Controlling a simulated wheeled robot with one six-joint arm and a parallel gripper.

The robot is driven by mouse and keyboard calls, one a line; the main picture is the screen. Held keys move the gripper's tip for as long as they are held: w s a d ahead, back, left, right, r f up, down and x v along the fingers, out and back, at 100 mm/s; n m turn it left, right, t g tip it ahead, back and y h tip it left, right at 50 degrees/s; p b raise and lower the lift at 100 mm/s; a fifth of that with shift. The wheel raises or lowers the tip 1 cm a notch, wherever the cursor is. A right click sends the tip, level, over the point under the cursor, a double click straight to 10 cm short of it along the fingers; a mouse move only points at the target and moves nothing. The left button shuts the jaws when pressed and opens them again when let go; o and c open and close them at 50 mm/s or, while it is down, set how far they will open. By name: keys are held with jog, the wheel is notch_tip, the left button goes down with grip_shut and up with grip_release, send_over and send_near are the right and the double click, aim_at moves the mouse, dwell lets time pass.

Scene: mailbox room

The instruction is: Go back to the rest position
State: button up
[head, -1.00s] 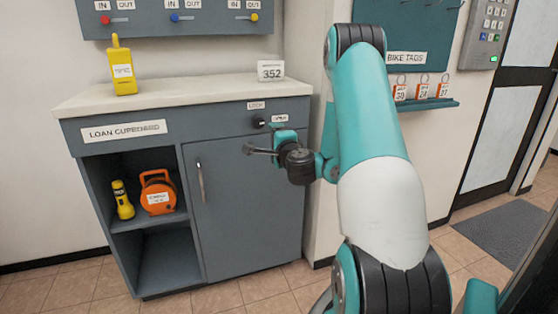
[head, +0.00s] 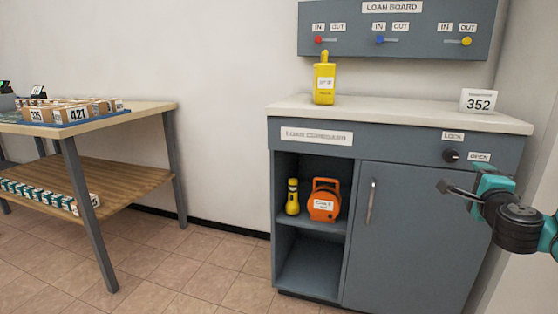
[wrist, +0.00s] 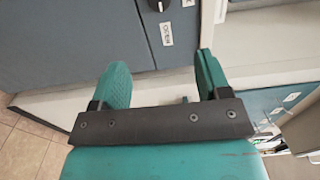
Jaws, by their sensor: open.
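My gripper (head: 455,190) is at the right of the head view, in front of the loan cupboard's right end, below the lock knob (head: 450,156). In the wrist view my gripper (wrist: 162,82) has its two teal fingers apart with nothing between them. The knob, partly cut off, shows at the top of the wrist view with the "OPEN" label beside it. The grey loan cupboard (head: 412,235) has its right door shut. Most of my arm is outside the head view.
A yellow handset (head: 324,83) and a "352" sign (head: 478,100) stand on the cupboard top. A torch (head: 292,197) and an orange reel (head: 325,200) are on the open shelf. A parcel table (head: 150,108) stands at left. Floor between is clear.

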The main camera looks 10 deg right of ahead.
jog(key=w+a+r+n+g+y, duration=0.1)
jog(key=w+a+r+n+y, duration=0.1)
jog(key=a+n+y, duration=1)
jog(key=w+a+r+n+g+y, duration=0.15)
jog(key=a+n+y, duration=0.3)
jog(key=a, duration=1.35)
jog(key=s+a+f+n+g+y, duration=0.1)
jog(key=s+a+f+n+g, duration=0.2)
jog(key=s+a+n+g, duration=0.7)
jog(key=s+a+n+g+h, duration=0.3)
jog(key=s+n+h, duration=0.15)
jog(key=s, duration=0.85)
notch_tip(320, 180, up, 28)
jog(key=s+p, duration=0.1)
jog(key=p, duration=2.8)
jog(key=shift+s+d, duration=0.2)
jog(key=shift+d, duration=0.05)
